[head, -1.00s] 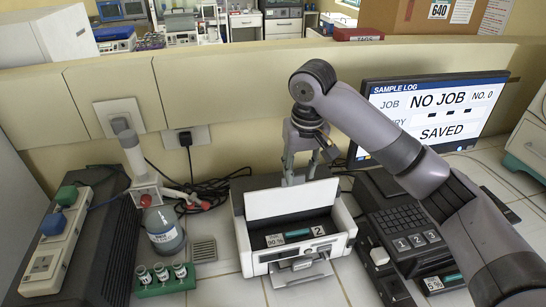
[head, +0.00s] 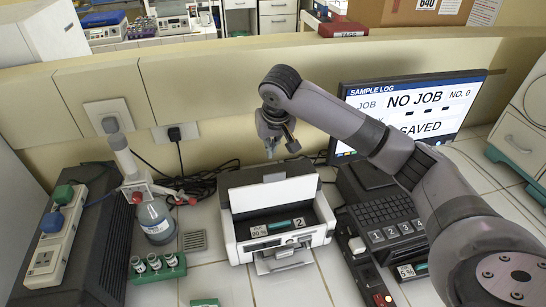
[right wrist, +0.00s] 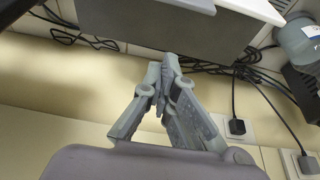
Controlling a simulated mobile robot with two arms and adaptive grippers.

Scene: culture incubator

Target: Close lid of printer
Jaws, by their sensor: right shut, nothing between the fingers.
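The white and dark printer (head: 241,250) stands on the tiled bench. Its white lid (head: 271,195) stands raised at the back, and the dark inside with a label and the number 2 shows. My right gripper (head: 280,153) is behind and above the lid's top edge, apart from it in the picture. In the right wrist view the gripper's fingers (right wrist: 167,65) are together with nothing between them. The pale and grey body at the top of that view (right wrist: 180,28) appears to be the printer, close to the fingertips. My left gripper is not in view.
A keypad unit (head: 390,232) and a monitor (head: 420,105) are right of the printer. A bottle (head: 156,222), a green vial rack (head: 158,272) and a power strip (head: 47,245) are left. Cables (head: 205,183) and the low wall (head: 220,90) lie behind.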

